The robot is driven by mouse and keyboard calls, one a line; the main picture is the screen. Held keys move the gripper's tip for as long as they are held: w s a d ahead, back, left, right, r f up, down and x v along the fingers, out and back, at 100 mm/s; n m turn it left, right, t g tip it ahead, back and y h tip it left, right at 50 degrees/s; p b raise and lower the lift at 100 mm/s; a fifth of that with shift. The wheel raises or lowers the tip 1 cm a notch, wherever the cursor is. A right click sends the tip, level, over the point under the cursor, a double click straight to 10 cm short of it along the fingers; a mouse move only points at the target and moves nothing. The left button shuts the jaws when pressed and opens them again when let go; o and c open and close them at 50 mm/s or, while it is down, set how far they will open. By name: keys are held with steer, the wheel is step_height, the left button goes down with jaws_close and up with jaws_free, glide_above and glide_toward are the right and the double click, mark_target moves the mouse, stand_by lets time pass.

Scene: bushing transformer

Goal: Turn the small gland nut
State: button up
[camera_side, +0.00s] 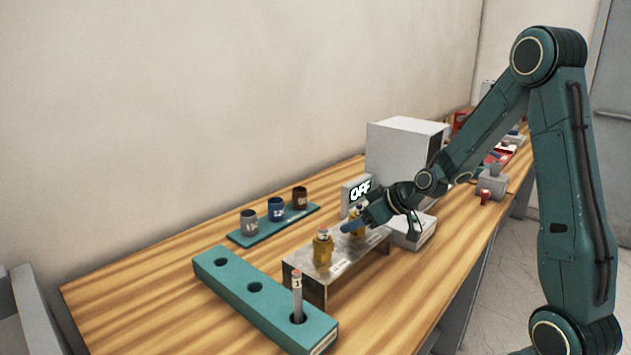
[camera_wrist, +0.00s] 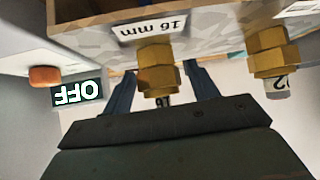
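The small gland nut (camera_wrist: 158,78) is a brass hex fitting on a metal bracket, beside a "16 mm" label. A grey plug or cable end marked "16" sticks out of it. My gripper (camera_wrist: 163,88) has one blue-grey finger on each side of this nut, with narrow gaps showing in the wrist view. In the side view, my gripper (camera_side: 362,218) is at the far gland (camera_side: 356,228) and partly hides it. A second brass gland (camera_wrist: 268,55) stands apart on the same bracket; it also shows nearer in the side view (camera_side: 323,252).
A display reading OFF (camera_side: 360,190) stands close behind my gripper, with an orange button (camera_wrist: 45,77) near it. A grey box (camera_side: 400,145) rises behind. A teal holder (camera_side: 240,290) bears a numbered rod (camera_side: 297,295). Several labelled cups stand on a teal tray (camera_side: 250,240).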

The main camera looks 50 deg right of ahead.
steer(key=c, duration=0.8)
steer(key=shift+n+y, duration=0.3)
steer(key=shift+n+g+y, duration=0.3)
steer(key=shift+n+y, duration=0.3)
steer(key=shift+n, duration=0.2)
steer(key=shift+n+y, duration=0.3)
steer(key=shift+o, duration=0.2)
steer(key=shift+n, duration=0.3)
steer(key=shift+n+g+y, duration=0.4)
steer(key=shift+n+y, duration=0.1)
steer(key=shift+y, duration=0.1)
steer(key=shift+a, duration=0.15)
steer(key=shift+n, duration=0.3)
